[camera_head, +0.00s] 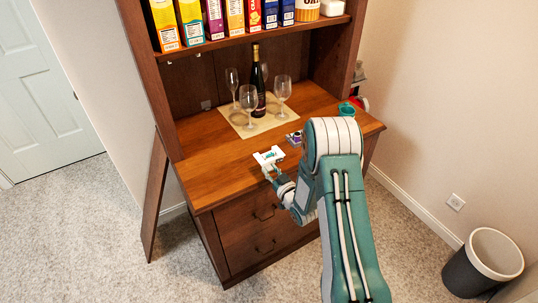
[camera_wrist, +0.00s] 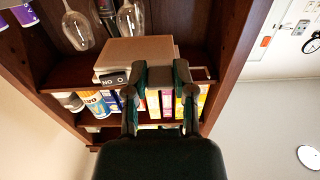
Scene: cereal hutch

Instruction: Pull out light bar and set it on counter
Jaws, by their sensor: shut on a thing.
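The light bar (camera_head: 266,155) shows in the head view as a small pale block at the tip of my gripper (camera_head: 271,172), over the front of the wooden counter (camera_head: 210,164). In the wrist view, the light bar (camera_wrist: 135,52) seems to be the tan block with a black lettered panel, at the fingertips of my gripper (camera_wrist: 161,75). The gripper is shut on it. I cannot tell whether the bar touches the counter or hangs just above it. The fingers hide part of it.
Wine glasses (camera_head: 248,100) and a dark bottle (camera_head: 259,88) stand on a mat (camera_head: 236,118) behind. A small dark item (camera_head: 294,138) and a teal cup (camera_head: 346,109) are to the right. Cereal boxes (camera_head: 235,17) fill the shelf above. The counter's left part is clear.

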